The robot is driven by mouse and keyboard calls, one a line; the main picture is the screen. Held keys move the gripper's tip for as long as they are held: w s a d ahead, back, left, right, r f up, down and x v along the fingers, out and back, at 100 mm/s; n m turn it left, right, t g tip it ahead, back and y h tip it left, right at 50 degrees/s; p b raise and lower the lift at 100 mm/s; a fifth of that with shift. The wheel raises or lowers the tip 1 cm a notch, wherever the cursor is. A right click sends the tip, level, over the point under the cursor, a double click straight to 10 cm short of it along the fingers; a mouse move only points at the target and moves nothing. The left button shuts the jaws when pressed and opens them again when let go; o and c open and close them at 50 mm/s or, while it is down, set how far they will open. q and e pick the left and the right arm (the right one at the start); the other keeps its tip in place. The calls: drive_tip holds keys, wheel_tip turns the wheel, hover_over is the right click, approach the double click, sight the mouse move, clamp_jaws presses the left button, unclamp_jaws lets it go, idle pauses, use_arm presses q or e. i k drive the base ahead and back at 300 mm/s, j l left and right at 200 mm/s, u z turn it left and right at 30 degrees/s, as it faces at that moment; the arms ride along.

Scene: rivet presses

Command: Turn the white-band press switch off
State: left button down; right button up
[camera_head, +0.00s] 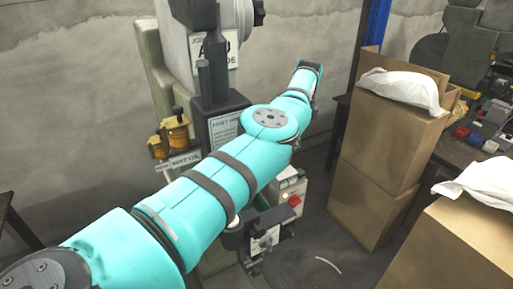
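A rivet press (155,65) with a pale green body and a grey head stands at the upper middle. I cannot make out a white band on it. A small pale switch box (288,186) with a red button (294,200) shows low on the press, just right of my teal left arm. The box's switch position is too small to tell. My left arm crosses in front of the press from the lower left and hides much of its middle. I cannot make out the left gripper's fingers. My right arm and gripper are not in view.
Stacked cardboard boxes (393,141) with a white bag (402,88) on top stand to the right. Another box (450,243) with a white bag is nearer. A dark cluttered table (446,152) lies behind. Yellow oil cups (175,132) are left of the arm. Some floor (310,250) is clear.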

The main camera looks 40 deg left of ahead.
sight(294, 200)
drive_tip(key=i+l, duration=0.1)
drive_tip(key=l, duration=0.3)
drive_tip(key=i+l, duration=0.1)
drive_tip(key=l, duration=0.3)
drive_tip(key=i+l, duration=0.1)
drive_tip(key=l, duration=0.3)
